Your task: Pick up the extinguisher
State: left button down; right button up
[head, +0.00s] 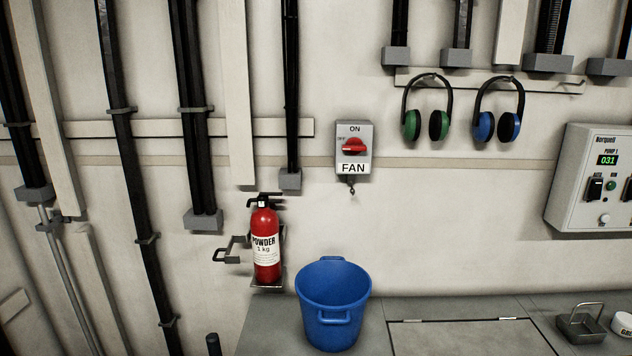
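The red extinguisher (266,246) stands upright in a wall bracket (232,250) left of the picture's centre. It has a black handle on top and a white label reading "POWDER 1 kg". Its base rests on a small metal support (268,283). The bracket's grey arm sticks out to the left of the extinguisher. Neither of my grippers shows in the head view.
A blue bucket (333,306) stands on the grey counter (412,307), right of and in front of the extinguisher. A fan switch (353,150), green earmuffs (427,109), blue earmuffs (498,110) and a control panel (590,180) are on the wall.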

aim_at(265, 226)
jog(key=i+j+z, duration=0.35)
jog(key=j, duration=0.7)
jog(key=i+j+z, duration=0.15)
jog(key=j+z, duration=0.2)
jog(key=j, duration=0.7)
jog(key=j+z, duration=0.35)
jog(key=j, duration=0.8)
